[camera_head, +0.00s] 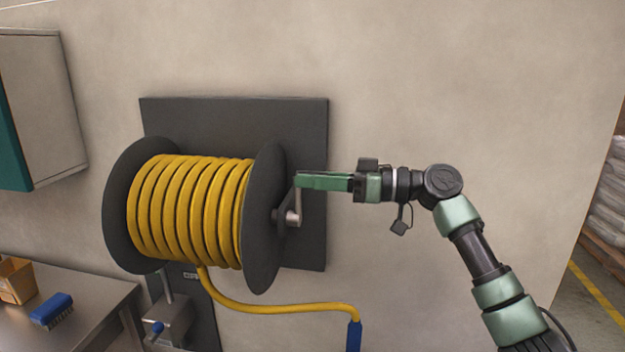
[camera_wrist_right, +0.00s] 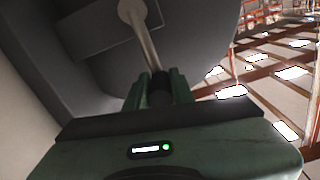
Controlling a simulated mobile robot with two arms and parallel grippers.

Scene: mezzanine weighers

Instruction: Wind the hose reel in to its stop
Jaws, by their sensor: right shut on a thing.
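The hose reel (camera_head: 262,222) has dark round flanges and is mounted on a dark wall plate (camera_head: 235,122). Yellow hose (camera_head: 190,210) is wound on its drum in several turns. The free hose hangs below, running right to a blue end piece (camera_head: 354,336). A metal crank (camera_head: 297,205) sits on the reel's right side, its arm pointing up. My right gripper (camera_head: 302,181) is shut on the crank's handle at the top. In the right wrist view, the fingers (camera_wrist_right: 159,92) close around the dark grip, with the crank arm (camera_wrist_right: 142,38) beyond. My left gripper is not in view.
A metal bench (camera_head: 95,300) at lower left holds a blue brush (camera_head: 52,311) and an orange-yellow bin (camera_head: 17,281). A grey cabinet (camera_head: 45,100) hangs at upper left. Stacked pallet goods (camera_head: 608,205) stand at far right. The wall right of the reel is clear.

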